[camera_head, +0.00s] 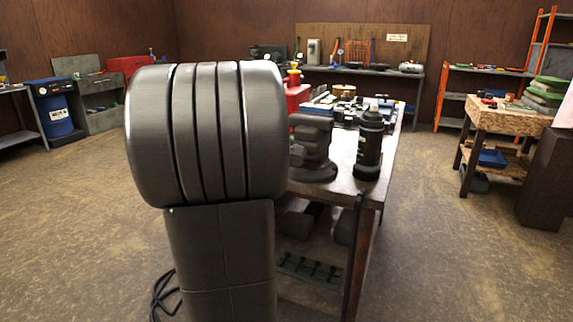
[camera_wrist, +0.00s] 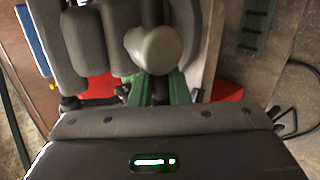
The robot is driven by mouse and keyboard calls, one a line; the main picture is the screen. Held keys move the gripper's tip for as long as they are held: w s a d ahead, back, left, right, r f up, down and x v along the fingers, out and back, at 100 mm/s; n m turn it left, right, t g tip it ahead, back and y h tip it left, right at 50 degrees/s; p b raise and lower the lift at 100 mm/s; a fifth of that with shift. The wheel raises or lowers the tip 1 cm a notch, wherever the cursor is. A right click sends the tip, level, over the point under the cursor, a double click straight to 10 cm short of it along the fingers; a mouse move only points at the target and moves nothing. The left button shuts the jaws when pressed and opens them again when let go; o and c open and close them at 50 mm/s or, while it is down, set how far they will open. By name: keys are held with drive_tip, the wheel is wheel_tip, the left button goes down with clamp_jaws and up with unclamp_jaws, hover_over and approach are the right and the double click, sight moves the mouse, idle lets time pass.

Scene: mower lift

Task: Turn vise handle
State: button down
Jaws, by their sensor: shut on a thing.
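The dark grey vise (camera_head: 314,145) stands on the near part of the workbench, partly hidden by my arm in the head view. In the wrist view its grey body (camera_wrist: 88,42) fills the upper left, with the pale round screw end (camera_wrist: 152,50) at top centre. A dark handle bar (camera_wrist: 158,90) runs down from the screw end. My gripper (camera_wrist: 158,96) is at this bar and shut on it, with green parts on both sides. The exact contact is hard to see. My gripper is hidden in the head view.
A black flask-like bottle (camera_head: 369,140) stands right of the vise on the workbench (camera_head: 345,181). Several parts crowd the far bench end. A wooden table (camera_head: 497,120) is at the right. Open floor (camera_head: 432,230) lies between them.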

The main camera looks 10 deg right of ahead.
drive_tip(key=shift+r+m+y, duration=0.25)
drive_tip(key=shift+m+y, duration=0.25)
idle(0.3)
drive_tip(key=c, duration=1.7)
unclamp_jaws()
drive_tip(key=shift+c, duration=0.2)
drive_tip(key=shift+s+r, duration=0.1)
drive_tip(key=p+v, duration=0.1)
drive_tip(key=v, duration=1.2)
drive_tip(key=shift+s, duration=0.45)
